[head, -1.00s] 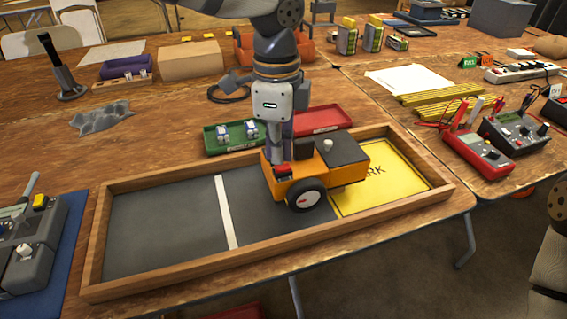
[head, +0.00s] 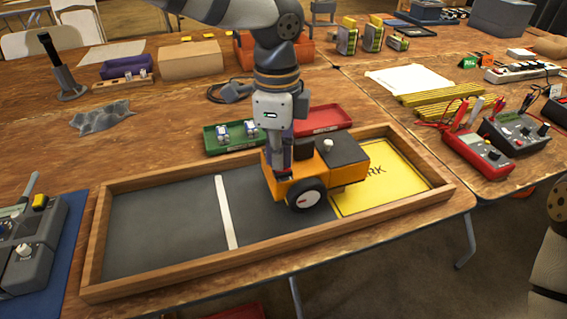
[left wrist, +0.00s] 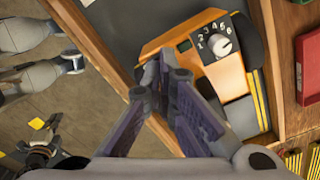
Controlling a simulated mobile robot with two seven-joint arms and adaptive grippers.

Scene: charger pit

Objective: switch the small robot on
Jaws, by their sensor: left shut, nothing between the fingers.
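The small robot (head: 352,173), orange with a dark top, black wheels and a white knob (head: 328,145), stands in the wooden-framed pit, partly on the yellow park area (head: 386,185). In the left wrist view its orange body (left wrist: 234,82) shows, with the white knob (left wrist: 222,46) beside a dial numbered 1 to 6. My left gripper (head: 280,168) is shut and empty, pointing down, its fingertips at the robot's left end. They hide the red switch there; I cannot tell whether they touch it. The shut fingers also show in the left wrist view (left wrist: 166,76). My right gripper is out of view.
The pit's wooden rim (head: 200,276) surrounds a dark floor with a white line (head: 225,212). Behind it lie a green tray (head: 232,147) and a red tray (head: 330,118). A red meter (head: 478,152) lies to the right, a grey control box (head: 28,245) to the left. The pit's left half is clear.

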